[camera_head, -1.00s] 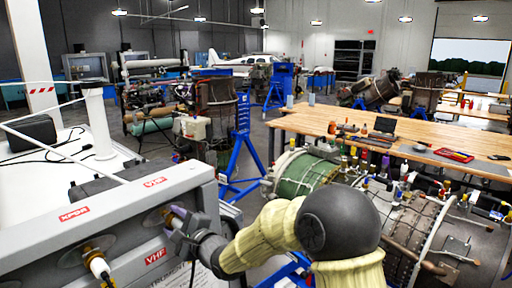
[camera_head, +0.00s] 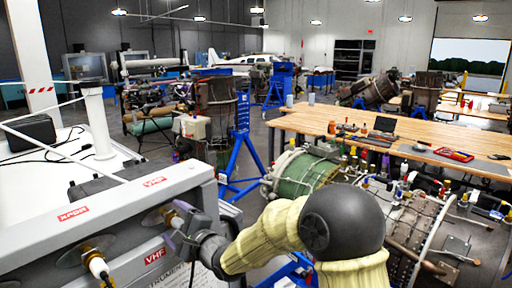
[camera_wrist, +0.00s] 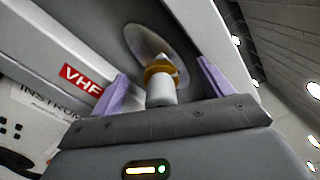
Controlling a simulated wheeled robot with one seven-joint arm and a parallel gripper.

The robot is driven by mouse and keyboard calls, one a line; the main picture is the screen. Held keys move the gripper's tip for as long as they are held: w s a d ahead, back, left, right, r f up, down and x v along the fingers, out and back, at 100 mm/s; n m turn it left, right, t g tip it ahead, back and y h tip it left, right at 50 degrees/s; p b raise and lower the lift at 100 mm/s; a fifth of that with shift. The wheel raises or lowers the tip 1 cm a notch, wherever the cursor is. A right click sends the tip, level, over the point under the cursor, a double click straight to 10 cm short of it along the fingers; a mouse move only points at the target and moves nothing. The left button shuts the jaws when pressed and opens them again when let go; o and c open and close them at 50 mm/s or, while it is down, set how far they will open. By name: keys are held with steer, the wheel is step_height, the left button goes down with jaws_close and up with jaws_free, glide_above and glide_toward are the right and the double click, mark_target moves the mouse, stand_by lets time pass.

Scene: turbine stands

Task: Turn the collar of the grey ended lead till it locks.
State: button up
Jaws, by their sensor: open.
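My gripper (camera_wrist: 165,82) is open, with its two purple fingers on either side of a lead's end in the wrist view. That lead has a gold collar (camera_wrist: 159,70) at a round metal socket plate (camera_wrist: 150,48) and a pale grey-white end (camera_wrist: 160,92) below it. Gaps show between collar and fingers. In the head view my gripper (camera_head: 182,222) is at the same panel, partly hiding this lead. A second lead with a white end (camera_head: 98,266) sits in another socket at lower left. I cannot tell whether either collar is locked.
The grey panel (camera_head: 115,205) bears red XPDR and VHF labels (camera_head: 155,181). White pipes and a black box (camera_head: 28,131) lie behind it. A green-wrapped engine (camera_head: 303,172) and a wooden bench (camera_head: 410,140) stand to the right.

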steer(key=v, duration=0.4)
steer(key=shift+s+d, duration=0.2)
stand_by(0.3)
